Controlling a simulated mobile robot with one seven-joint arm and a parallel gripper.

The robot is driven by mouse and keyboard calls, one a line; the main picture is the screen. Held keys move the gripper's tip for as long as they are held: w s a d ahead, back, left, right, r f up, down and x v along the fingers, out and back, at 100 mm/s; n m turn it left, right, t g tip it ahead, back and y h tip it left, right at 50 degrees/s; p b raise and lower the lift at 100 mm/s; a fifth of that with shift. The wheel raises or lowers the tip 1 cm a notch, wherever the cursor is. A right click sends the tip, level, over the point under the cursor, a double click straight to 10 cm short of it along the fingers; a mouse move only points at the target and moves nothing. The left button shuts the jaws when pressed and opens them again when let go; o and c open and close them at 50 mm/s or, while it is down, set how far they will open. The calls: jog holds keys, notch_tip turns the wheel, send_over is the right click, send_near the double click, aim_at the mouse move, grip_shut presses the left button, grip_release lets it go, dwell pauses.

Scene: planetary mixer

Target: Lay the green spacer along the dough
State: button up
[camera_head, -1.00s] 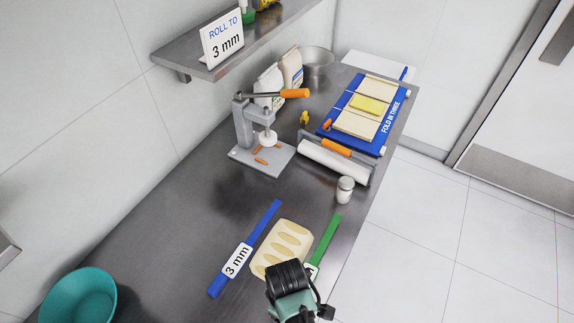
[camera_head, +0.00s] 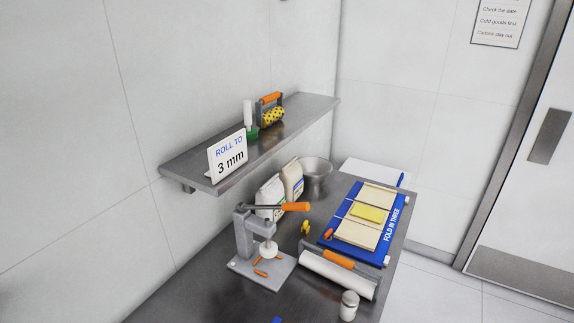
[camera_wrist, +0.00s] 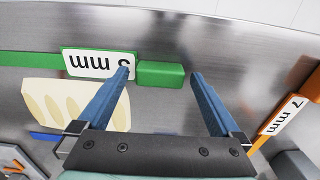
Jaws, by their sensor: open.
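In the wrist view the green spacer (camera_wrist: 158,74) lies flat on the steel counter with a white mm label that looks upside down, its number partly covered by a fingertip. My gripper (camera_wrist: 161,77) is open, with one blue finger on each side of the spacer's bare end part. I cannot tell whether the fingers touch it. The cream dough (camera_wrist: 68,103), with several oval marks, lies beside the spacer at left, partly hidden by a finger. A blue spacer (camera_wrist: 45,136) shows at the dough's other side. Its tip also shows in the head view (camera_head: 277,320).
An orange spacer (camera_wrist: 294,108) with a mm label lies at right in the wrist view. In the head view, a lever press (camera_head: 248,240), rolling pin (camera_head: 338,274), white-capped jar (camera_head: 349,305) and blue folding board (camera_head: 377,257) stand on the counter. The shelf (camera_head: 190,172) is above.

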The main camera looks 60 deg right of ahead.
notch_tip(320, 180, up, 12)
dwell(0.5)
jog(key=shift+w+r, duration=0.1)
jog(key=shift+r, duration=0.05)
jog(key=w+d+r+t+h, duration=0.25)
jog(key=w+r+t, duration=0.35)
jog(key=w+r, duration=0.85)
jog(key=w+a+r+t+h, duration=0.1)
jog(key=w+a+r+t, duration=0.15)
jog(key=w+r, duration=0.35)
jog(key=w+a+r+t+h, duration=0.15)
jog(key=w+r+t, duration=0.25)
jog(key=r, duration=0.4)
jog(key=a+r+t+y, duration=0.1)
jog(key=a+r+t, duration=0.35)
jog(key=r, duration=0.65)
jog(key=a+r+t+y, duration=0.1)
jog(key=a+r+t, duration=0.35)
jog(key=r, duration=0.75)
jog(key=s+a+r+t+y, duration=0.1)
jog(key=s+a+r+t, duration=0.2)
jog(key=s+r, duration=0.2)
jog(key=s+a+r+t+y, duration=0.2)
jog(key=s+a+r+t, duration=0.1)
jog(key=r, duration=0.7)
jog(key=shift+s+a+m, duration=0.4)
jog(key=shift+s+a, duration=0.3)
jog(key=shift+s, duration=0.35)
